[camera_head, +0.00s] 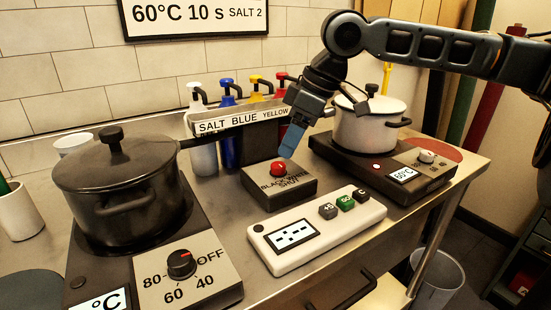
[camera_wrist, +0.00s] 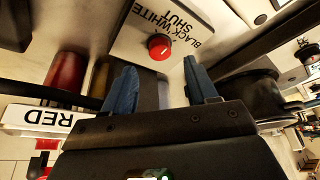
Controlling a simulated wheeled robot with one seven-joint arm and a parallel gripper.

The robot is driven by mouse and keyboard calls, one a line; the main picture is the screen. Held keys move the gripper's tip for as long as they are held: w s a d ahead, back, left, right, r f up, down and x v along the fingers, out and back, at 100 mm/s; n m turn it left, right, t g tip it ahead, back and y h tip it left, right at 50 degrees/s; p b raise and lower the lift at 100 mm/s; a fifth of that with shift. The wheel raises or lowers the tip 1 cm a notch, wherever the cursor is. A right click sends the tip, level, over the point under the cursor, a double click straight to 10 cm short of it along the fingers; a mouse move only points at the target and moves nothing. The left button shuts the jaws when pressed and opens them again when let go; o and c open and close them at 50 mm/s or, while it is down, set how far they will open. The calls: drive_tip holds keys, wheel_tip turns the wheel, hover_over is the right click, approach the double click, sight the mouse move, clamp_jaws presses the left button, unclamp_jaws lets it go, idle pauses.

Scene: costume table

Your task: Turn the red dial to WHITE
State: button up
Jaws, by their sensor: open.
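The red dial (camera_head: 278,168) sits on a small dark box (camera_head: 262,189) with a light top lettered BLACK, WHITE and SHUT. In the wrist view the red dial (camera_wrist: 159,46) lies beyond the fingertips, close to the lettering. A small pale mark shows on the dial, but I cannot tell for sure which word it points at. My gripper (camera_head: 288,150) is just above the dial with its blue fingers pointing down. In the wrist view my gripper (camera_wrist: 160,78) is open, with one finger to each side and nothing between them. The fingers look apart from the dial.
A black pot (camera_head: 118,190) on a hot plate stands left and a white pot (camera_head: 368,125) on another right. Pump bottles (camera_head: 231,140) and a sign reading SALT BLUE YELLOW (camera_head: 240,122) stand behind the box. A white button panel (camera_head: 315,235) lies in front.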

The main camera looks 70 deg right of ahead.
sight(279, 164)
drive_tip(key=shift+x, duration=2.7)
drive_tip(key=shift+c, duration=0.4)
drive_tip(key=c, duration=1)
drive_tip(key=shift+o, duration=0.2)
drive_tip(key=shift+r, duration=0.1)
